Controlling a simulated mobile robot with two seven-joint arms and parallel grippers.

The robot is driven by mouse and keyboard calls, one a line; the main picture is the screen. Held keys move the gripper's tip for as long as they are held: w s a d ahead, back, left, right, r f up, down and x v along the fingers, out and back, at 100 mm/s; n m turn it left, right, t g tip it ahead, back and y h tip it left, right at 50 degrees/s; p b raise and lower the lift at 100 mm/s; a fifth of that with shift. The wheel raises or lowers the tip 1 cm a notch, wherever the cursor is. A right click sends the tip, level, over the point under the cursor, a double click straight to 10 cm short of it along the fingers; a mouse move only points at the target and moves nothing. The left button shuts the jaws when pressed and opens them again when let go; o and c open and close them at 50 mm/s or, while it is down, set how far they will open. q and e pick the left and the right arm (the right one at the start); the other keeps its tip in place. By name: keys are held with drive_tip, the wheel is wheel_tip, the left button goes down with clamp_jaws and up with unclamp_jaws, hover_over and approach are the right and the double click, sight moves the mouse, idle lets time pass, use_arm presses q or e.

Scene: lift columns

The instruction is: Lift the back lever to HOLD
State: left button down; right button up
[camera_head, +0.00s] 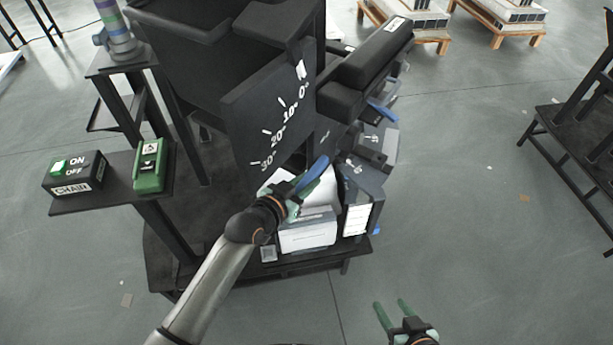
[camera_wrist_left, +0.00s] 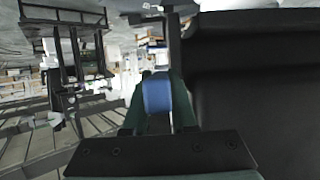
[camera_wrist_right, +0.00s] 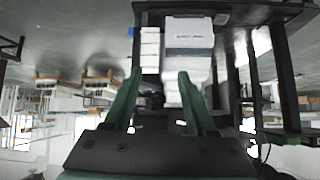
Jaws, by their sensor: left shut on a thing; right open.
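A blue lever handle (camera_head: 313,178) sticks out at the front of the black machine, below the angle scale plate (camera_head: 275,110) marked with degrees. My left gripper (camera_head: 298,195) is shut on this blue handle. In the left wrist view the blue handle (camera_wrist_left: 157,94) sits between the green fingers. A second blue lever (camera_head: 382,112) shows farther back on the machine's right side; nothing holds it. My right gripper (camera_head: 392,312) is open and empty above the floor at the bottom right. I cannot make out a HOLD label.
A CHAIN switch box (camera_head: 74,173) and a green box (camera_head: 150,166) stand on the left shelf. White and grey boxes (camera_head: 307,236) sit on the machine's low base around my left gripper. A black rack (camera_head: 580,140) stands at the right.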

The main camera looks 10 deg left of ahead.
sight(310, 178)
drive_tip(key=shift+s+f, duration=0.1)
drive_tip(key=shift+f, duration=0.05)
